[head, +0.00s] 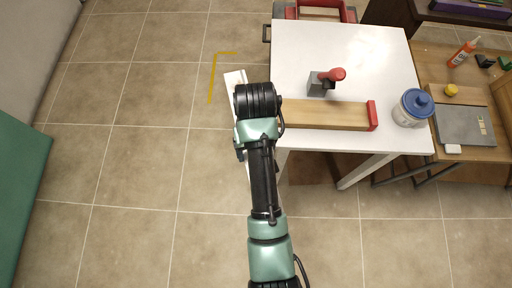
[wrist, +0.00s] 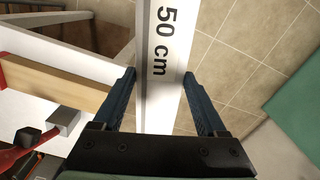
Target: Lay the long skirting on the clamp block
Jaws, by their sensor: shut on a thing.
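The long skirting is a white strip marked "50 cm" (wrist: 165,40). It runs between the two blue fingers of my gripper (wrist: 159,76), which is shut on it. In the head view the skirting (head: 236,79) shows beyond my wrist, off the left edge of the white table; my arm hides much of it. A grey block with a red-handled clamp (head: 317,83) stands on the table, right of my gripper. It also shows at the lower left of the wrist view (wrist: 64,121). A wooden board with a red end (head: 325,115) lies nearer the table's front edge.
The white table (head: 370,60) carries a blue-lidded jar (head: 411,108) at its right. A brown bench (head: 470,165) with a glue bottle and grey tool stands further right. Green plasterboard (head: 22,190) lies at left. Tiled floor between is clear, with yellow corner tape (head: 213,75).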

